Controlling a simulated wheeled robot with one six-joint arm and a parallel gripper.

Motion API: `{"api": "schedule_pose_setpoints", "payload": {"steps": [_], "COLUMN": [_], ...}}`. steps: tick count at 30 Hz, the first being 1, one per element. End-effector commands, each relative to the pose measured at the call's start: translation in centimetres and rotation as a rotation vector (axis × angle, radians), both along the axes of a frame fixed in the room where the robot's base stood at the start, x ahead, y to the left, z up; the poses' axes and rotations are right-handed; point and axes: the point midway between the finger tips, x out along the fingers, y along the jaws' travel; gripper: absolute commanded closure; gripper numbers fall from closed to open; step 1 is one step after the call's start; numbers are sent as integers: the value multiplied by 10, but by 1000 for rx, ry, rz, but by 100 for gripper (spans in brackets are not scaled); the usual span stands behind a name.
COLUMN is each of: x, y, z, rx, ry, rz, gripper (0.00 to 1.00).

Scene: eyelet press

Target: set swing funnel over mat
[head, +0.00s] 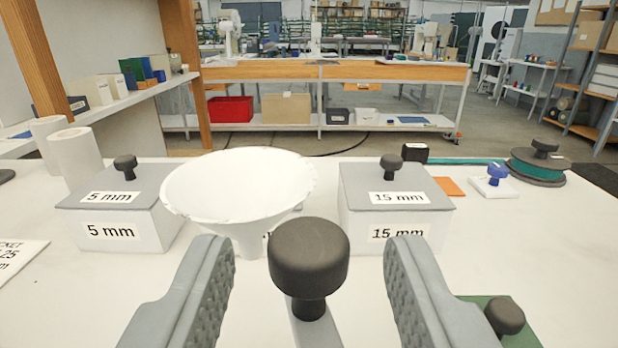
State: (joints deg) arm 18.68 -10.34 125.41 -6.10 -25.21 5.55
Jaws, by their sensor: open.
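The white funnel (238,185) is left of centre, its wide bowl upright and its spout pointing down, between two grey-lidded boxes. A large black knob (308,252) stands on a grey bar (313,330) near the camera. Whether this bar joins the funnel is hidden. My gripper (310,262) is open, with one grey padded finger on each side of the knob and visible gaps between. A green mat (525,335) shows partly at the lower right, with a smaller dark knob at its edge. The funnel is not over this green mat.
A 5 mm box (120,225) stands left of the funnel and a 15 mm box (395,215) right of it, both with knobbed lids. White cylinders (75,160), a blue-knobbed block (493,185) and a teal spool (536,168) stand farther back. The right foreground tabletop is mostly clear.

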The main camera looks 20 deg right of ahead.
Motion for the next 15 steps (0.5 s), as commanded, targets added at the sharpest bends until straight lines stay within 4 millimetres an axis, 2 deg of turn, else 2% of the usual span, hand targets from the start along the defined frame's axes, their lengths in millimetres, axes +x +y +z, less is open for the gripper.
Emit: {"api": "schedule_pose_setpoints", "payload": {"steps": [6,15], "x": [22,30], "y": [-6,-8], "z": [0,0], "rx": [-1,-1], "ry": [0,0], "rz": [0,0], "gripper": [55,55]}}
